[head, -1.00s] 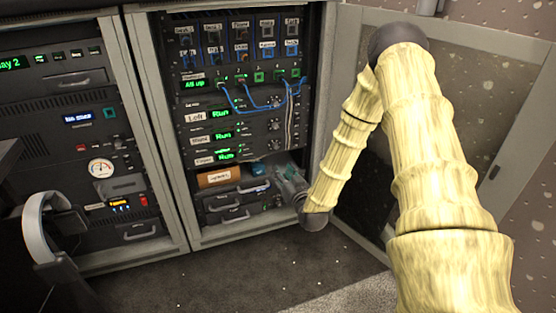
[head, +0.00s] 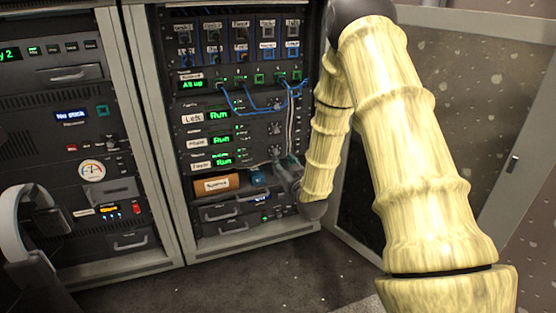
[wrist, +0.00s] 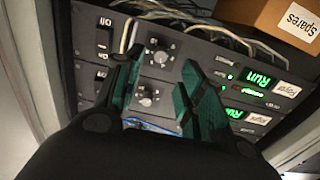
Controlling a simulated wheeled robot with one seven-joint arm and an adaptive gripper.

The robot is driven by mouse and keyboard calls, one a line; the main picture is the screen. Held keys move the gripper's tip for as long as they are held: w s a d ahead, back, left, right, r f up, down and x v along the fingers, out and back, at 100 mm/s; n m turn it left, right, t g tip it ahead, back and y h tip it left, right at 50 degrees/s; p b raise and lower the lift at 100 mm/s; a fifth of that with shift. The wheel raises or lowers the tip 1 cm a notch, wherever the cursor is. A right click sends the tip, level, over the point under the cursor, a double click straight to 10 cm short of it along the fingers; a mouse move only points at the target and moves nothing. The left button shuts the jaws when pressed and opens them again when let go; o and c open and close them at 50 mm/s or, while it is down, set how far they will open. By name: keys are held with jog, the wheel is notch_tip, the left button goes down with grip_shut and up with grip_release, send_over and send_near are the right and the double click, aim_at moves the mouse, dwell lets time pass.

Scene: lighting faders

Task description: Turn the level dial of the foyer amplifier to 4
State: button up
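The foyer amplifier (head: 250,157) is the lowest of three stacked amplifiers in the right rack, with a green "Run" display. In the wrist view its "Foyer" label (wrist: 284,89) and its level dial (wrist: 160,55), a dark knob with a pale pointer, show upside down. The dial's exact setting is too small to read. My gripper (wrist: 163,60) is open and empty, its green-padded fingers on either side of the dial in the picture. I cannot tell whether they touch it. In the head view my gripper (head: 286,172) is at the right end of the foyer amplifier, partly hiding it.
A brown "Spares" box (head: 217,184) stands on the shelf below the amplifier. Blue patch cables (head: 250,103) and pale cables hang above and beside the dials. A neighbouring amplifier's dial (wrist: 148,95) is close to my fingers. The open rack door (head: 400,190) is to the right.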

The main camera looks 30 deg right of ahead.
aim_at(277, 153)
jog(key=shift+b+x, duration=1.25)
jog(key=shift+x, duration=1.85)
grip_shut()
